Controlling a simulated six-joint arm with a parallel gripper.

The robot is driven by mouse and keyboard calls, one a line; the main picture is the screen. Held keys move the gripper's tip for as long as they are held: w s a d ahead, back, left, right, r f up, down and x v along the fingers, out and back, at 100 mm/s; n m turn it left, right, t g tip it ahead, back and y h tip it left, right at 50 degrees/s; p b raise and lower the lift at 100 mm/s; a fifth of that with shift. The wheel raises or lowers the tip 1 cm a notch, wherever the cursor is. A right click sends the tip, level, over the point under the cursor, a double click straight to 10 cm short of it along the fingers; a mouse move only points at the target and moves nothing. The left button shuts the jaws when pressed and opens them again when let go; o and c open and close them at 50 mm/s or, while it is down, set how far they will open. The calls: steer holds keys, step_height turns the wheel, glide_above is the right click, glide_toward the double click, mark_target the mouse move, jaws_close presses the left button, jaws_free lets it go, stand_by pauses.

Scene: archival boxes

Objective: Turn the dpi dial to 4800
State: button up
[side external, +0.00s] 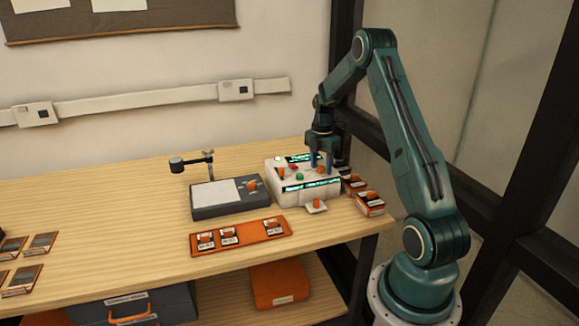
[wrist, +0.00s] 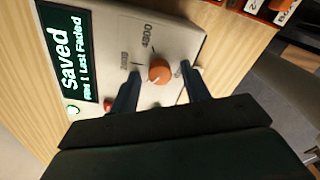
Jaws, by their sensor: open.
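The orange dpi dial (wrist: 160,71) sits on the white scanner box (wrist: 180,35). Printed marks lie beside it: "4800" (wrist: 148,35) and a second, blurred number to its left. I cannot tell which mark the dial points at. My gripper (wrist: 160,68) is open, with one finger on each side of the dial; whether they touch it is unclear. In the side external view my gripper (side external: 321,165) points down over the right part of the scanner box (side external: 303,193), and the dial shows small between the fingers.
The box's screen (wrist: 72,50) reads "Saved" with a smaller line. A green light (wrist: 72,110) and a red button (wrist: 107,105) are near my left finger. A grey device (side external: 225,205) and an orange tray (side external: 270,236) stand left. Small orange-topped boxes (side external: 370,205) stand close at right.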

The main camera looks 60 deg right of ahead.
steer(key=c, duration=1)
steer(key=shift+m, duration=0.4)
steer(key=m, duration=0.9)
steer(key=shift+m, duration=0.4)
steer(key=m, duration=1.3)
